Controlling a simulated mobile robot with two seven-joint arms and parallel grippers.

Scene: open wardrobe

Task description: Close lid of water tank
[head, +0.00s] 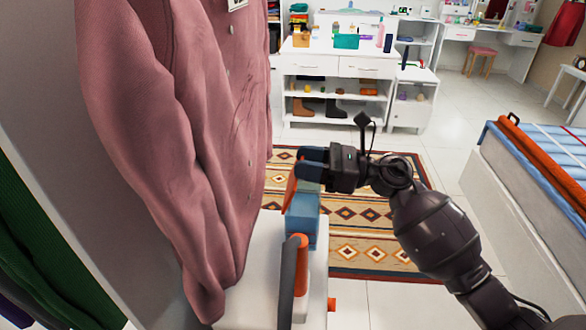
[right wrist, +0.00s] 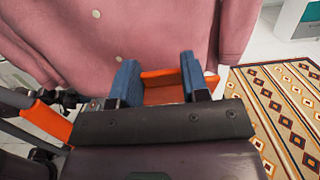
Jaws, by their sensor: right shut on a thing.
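The water tank (head: 302,222) is a blue, see-through box on the white base of the steamer (head: 258,262). Its orange lid (head: 291,190) stands up, steeply tilted, above the tank's top in the head view. My right gripper (head: 312,170) comes in from the right, above the tank, and is shut on the lid. In the right wrist view, the orange lid (right wrist: 165,88) lies between the two blue fingers of my right gripper (right wrist: 160,80). The tank itself cannot be made out in that view. My left gripper is not in view.
A pink garment (head: 185,130) hangs close on the left, beside the tank. An orange and dark pole (head: 298,265) rises in front of the tank. A patterned rug (head: 375,215) lies behind, and a bed (head: 535,200) is at the right.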

